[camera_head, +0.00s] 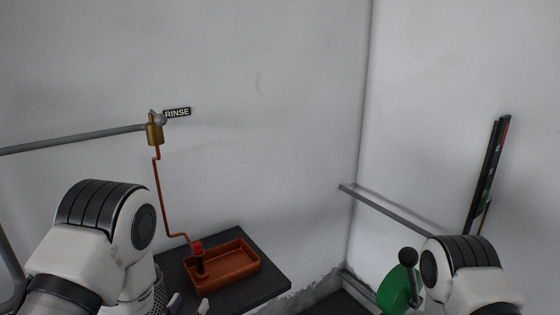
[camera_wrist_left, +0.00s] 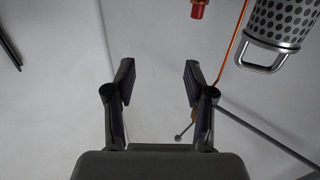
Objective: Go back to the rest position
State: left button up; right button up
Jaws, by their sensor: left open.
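My left gripper (camera_head: 189,303) shows only by its fingertips at the bottom edge of the head view, in front of the orange tray. In the left wrist view my left gripper (camera_wrist_left: 158,82) is open, with nothing between its fingers but grey wall behind. My left arm comes in from the lower left and hides part of the dark table. My right arm shows at the lower right, but its gripper is outside the head view.
An orange tray (camera_head: 235,277) sits on a dark table (camera_head: 268,283). A brass valve (camera_head: 154,132) hangs by the RINSE sign (camera_head: 177,113). A perforated cylinder (camera_wrist_left: 285,18) with a handle is near my left gripper. A green wheel (camera_head: 394,291) is beside my right arm.

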pick_arm(q)
jog(key=s+a+f+n+g+y, duration=0.1)
jog(key=s+a+f+g, duration=0.2)
jog(key=s+f+g, duration=0.5)
jog(key=s+a+f+n+g+y, duration=0.15)
jog(key=s+f, duration=0.25)
jog(key=f, duration=0.8)
jog(key=s+a+f+g, duration=0.1)
jog(key=s+f+g, duration=0.2)
jog(key=s, duration=0.4)
jog(key=s+f+g, duration=0.3)
jog(key=s+g, duration=0.2)
jog(key=s, duration=0.3)
jog(key=shift+a+f, duration=0.15)
jog(key=shift+a, duration=0.25)
pick_arm(e)
jog(key=shift+w+a, duration=0.1)
jog(key=shift+w, duration=0.25)
pick_arm(q)
jog(key=shift+y, duration=0.25)
jog(key=shift+c, duration=0.3)
